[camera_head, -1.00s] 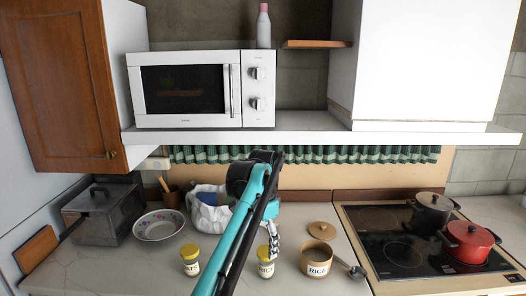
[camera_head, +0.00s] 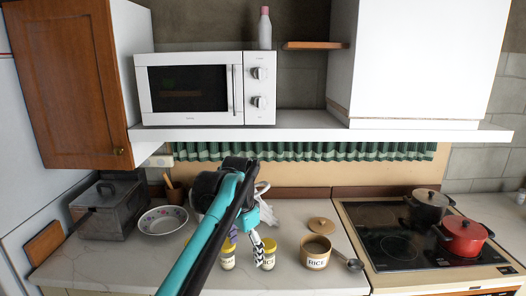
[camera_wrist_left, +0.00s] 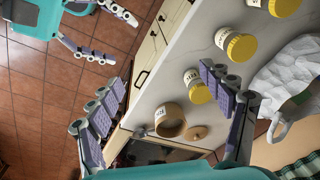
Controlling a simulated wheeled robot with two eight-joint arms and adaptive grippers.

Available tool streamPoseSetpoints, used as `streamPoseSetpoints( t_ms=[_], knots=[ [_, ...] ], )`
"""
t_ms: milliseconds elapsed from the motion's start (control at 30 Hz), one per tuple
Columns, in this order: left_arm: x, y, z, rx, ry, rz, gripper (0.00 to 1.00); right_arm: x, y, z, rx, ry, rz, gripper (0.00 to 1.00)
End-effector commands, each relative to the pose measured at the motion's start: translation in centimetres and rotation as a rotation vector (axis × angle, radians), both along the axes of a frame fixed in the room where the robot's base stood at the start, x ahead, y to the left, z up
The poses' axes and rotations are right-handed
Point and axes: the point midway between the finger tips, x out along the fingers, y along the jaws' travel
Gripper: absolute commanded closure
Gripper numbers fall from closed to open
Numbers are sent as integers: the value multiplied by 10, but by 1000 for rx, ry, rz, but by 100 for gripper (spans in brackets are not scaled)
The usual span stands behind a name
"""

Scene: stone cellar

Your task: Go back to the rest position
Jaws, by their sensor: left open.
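My left arm reaches over the counter in the head view. Its gripper (camera_head: 247,246) is open and empty, close to two yellow-lidded jars, and hides part of them. In the left wrist view its two padded fingers (camera_wrist_left: 168,118) are spread wide, with the jars and the counter beyond them. My right gripper (camera_wrist_left: 122,40) shows only in the left wrist view, at the upper left over the tiled floor. Its fingers are apart with nothing between them.
On the counter (camera_head: 110,262) stand jars (camera_head: 268,262), an open rice canister (camera_head: 316,258), its lid (camera_head: 322,226), a scoop, a bowl (camera_head: 162,221) and a grey pot (camera_head: 106,215). Red (camera_head: 464,240) and dark pots are on the hob. A shelf (camera_head: 310,136) with a microwave (camera_head: 190,88) hangs above.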

Motion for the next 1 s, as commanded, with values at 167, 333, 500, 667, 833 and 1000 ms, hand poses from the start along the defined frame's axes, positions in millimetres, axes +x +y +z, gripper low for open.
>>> streamPoseSetpoints(
  t_ms=[167,333,500,667,833,1000],
  knots=[
    [-41,32,-1,-34,-79,143,20,0,0,0,0,0,0,28],
    [-98,68,-20,-90,-185,331,20,0,0,0,0,0,0,28],
    [-156,97,-55,-153,-287,508,20,0,0,0,0,0,0,28],
    [-197,114,-91,-205,-361,634,20,0,0,0,0,0,0,28],
    [-229,125,-127,-252,-422,735,20,0,0,0,0,0,0,28],
    [-243,130,-145,-280,-455,787,20,9,-8,29,-91,-74,48,28]
  ],
)
